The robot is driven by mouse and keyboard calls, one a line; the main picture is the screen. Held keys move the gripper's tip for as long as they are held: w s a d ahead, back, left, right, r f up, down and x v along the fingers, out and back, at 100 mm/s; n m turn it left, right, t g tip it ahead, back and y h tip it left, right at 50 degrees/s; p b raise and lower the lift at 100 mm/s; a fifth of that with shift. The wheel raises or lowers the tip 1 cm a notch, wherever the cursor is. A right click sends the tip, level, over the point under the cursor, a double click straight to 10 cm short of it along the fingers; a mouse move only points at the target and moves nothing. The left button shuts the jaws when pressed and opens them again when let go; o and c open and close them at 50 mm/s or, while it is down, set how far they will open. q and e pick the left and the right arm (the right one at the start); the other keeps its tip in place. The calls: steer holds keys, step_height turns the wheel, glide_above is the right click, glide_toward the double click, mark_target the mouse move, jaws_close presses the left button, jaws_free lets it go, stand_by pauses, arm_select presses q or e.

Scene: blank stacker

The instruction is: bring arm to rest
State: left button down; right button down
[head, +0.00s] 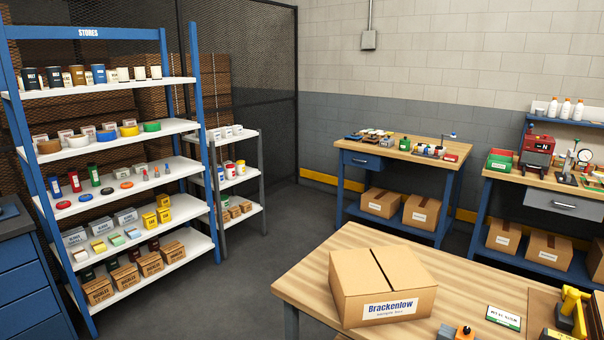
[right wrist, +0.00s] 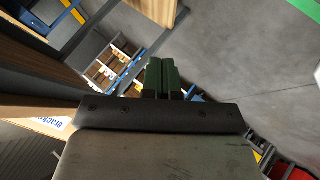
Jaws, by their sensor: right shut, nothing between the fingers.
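My right gripper (right wrist: 161,64) shows in the right wrist view. Its two green fingers are together, with nothing between them. Beyond the fingertips are grey floor and tilted shelving, and the fingers touch nothing that I can see. Neither of my arms shows in the head view. My left gripper is not in either view.
A wooden table (head: 320,272) stands close in front, bearing a closed Brackenlow carton (head: 375,283) and a yellow tool (head: 572,312). The stores shelf (head: 150,132) is at left, and workbenches (head: 425,152) stand behind. Grey floor (head: 235,280) between shelf and table is clear.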

steer(key=s+a+f+m+g, duration=0.2)
steer(key=s+f+m+g, duration=0.1)
steer(key=s, duration=0.6)
steer(key=s+a+f+m+g+h+b, duration=0.1)
steer(key=s+a+f+m+g, duration=0.1)
steer(key=s+f, duration=0.4)
steer(key=s+a+f+m+g+b, duration=0.1)
steer(key=s+a+f+m+g, duration=0.2)
steer(key=s, duration=1.1)
step_height(320, 180, down, 2)
steer(key=shift+s+f+m+g, duration=0.15)
steer(key=shift+s+m+g, duration=0.15)
steer(key=shift+m, duration=0.3)
steer(key=shift+a, duration=0.1)
